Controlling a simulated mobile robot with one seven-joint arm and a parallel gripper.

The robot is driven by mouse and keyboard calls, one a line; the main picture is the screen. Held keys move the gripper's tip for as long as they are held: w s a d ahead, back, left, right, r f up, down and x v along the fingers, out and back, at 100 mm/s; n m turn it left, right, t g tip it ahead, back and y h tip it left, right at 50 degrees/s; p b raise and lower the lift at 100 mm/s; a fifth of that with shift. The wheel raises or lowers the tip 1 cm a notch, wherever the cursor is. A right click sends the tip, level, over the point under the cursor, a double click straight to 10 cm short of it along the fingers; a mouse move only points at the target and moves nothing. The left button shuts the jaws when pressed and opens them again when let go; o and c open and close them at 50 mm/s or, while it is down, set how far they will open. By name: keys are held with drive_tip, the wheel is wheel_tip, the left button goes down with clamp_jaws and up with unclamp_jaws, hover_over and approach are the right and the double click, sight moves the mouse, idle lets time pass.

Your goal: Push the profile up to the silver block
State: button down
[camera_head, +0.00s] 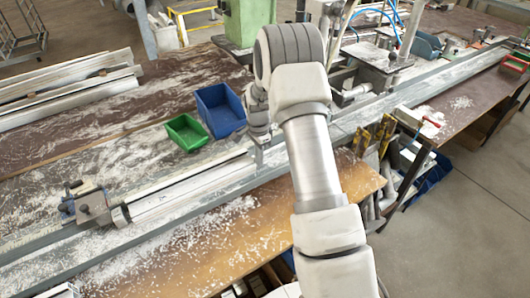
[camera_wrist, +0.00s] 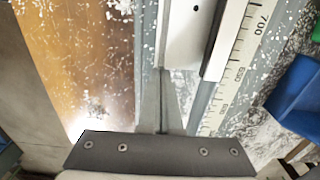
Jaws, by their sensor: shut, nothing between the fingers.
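The pale profile (camera_head: 192,193) lies lengthwise along the bench rail in the head view. Its left end is close to the silver block (camera_head: 88,204), a metal clamp-like stop at the left; I cannot tell whether they touch. My gripper (camera_head: 259,163) is shut and empty, pointing down at the profile's right end. In the wrist view the closed fingertips of my gripper (camera_wrist: 162,72) are at the near end of the white profile (camera_wrist: 184,35). Contact there is not clear. The silver block is not in the wrist view.
A ruler (camera_wrist: 238,60) runs beside the profile. A green bin (camera_head: 186,132) and a blue bin (camera_head: 220,110) stand behind the rail. A machine (camera_head: 375,62) stands to the right. White shavings cover the bench, and long profiles (camera_head: 65,90) lie at the back left.

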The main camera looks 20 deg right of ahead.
drive_tip(key=shift+a, duration=0.1)
drive_tip(key=shift+s+a+b, duration=0.15)
drive_tip(key=shift+a+b, duration=0.1)
drive_tip(key=shift+a, duration=0.45)
drive_tip(key=shift+s+a+b, duration=0.1)
drive_tip(key=shift+a+b, duration=0.1)
drive_tip(key=shift+a, duration=0.45)
wheel_tip(320, 180, up, 18)
drive_tip(key=s+a+r+n+t, duration=0.35)
drive_tip(key=s+r+n, duration=0.35)
drive_tip(key=s+r, duration=0.5)
drive_tip(key=s+a+f+n+t, duration=0.1)
drive_tip(key=s+n, duration=0.7)
drive_tip(key=s, duration=1)
drive_tip(key=shift+s+a+n+t+b, duration=0.4)
drive_tip(key=shift+a+t, duration=0.15)
drive_tip(key=shift+a, duration=0.25)
